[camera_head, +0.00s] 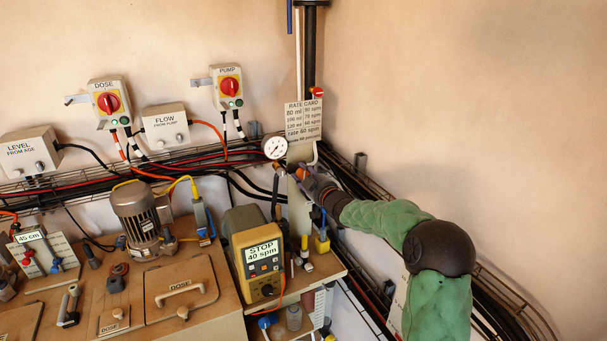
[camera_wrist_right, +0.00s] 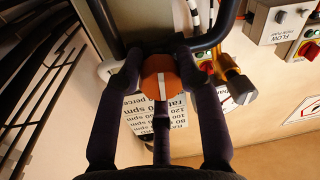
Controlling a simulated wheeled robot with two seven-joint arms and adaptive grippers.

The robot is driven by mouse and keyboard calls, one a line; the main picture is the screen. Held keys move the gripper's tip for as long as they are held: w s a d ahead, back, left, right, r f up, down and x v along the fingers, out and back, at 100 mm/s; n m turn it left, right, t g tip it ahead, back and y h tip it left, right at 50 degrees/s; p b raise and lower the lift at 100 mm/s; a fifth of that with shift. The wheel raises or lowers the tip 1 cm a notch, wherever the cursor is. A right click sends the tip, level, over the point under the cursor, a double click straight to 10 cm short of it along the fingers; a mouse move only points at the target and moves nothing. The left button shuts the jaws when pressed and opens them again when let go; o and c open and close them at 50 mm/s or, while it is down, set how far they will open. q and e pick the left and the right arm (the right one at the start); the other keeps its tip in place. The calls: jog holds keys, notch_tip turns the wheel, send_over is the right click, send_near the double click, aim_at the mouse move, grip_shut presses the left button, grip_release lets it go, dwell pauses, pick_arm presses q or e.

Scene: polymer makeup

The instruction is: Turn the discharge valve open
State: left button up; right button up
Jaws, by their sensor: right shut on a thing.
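The discharge valve's round orange knob (camera_wrist_right: 160,84) shows in the right wrist view, with a white line across its face running up and down the picture. My right gripper (camera_wrist_right: 160,90) is shut on this knob, with a dark finger on each side. In the head view my right gripper (camera_head: 303,175) reaches in from the right to the pipework below the rate card (camera_head: 303,118). My left gripper is not in view.
A pressure gauge (camera_head: 275,147) sits just left of my right gripper. The pump unit (camera_head: 262,258) below reads STOP, 40 spm. DOSE (camera_head: 109,102) and PUMP (camera_head: 229,86) switch boxes hang on the wall. A wire cable tray (camera_head: 350,180) runs behind my arm.

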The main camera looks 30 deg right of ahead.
jog(key=m+p, duration=0.1)
jog(key=m, duration=0.2)
jog(key=shift+r, duration=0.15)
jog(key=m, duration=0.2)
jog(key=m+p, duration=0.1)
jog(key=m, duration=0.2)
jog(key=shift+t+h, duration=0.3)
jog(key=shift+t, duration=0.1)
jog(key=m+p, duration=0.1)
jog(key=m, duration=0.3)
jog(key=shift+m, duration=0.4)
jog(key=shift+m+h, duration=0.5)
jog(key=shift+m, duration=2)
jog(key=o, duration=1.1)
jog(key=shift+o, duration=0.2)
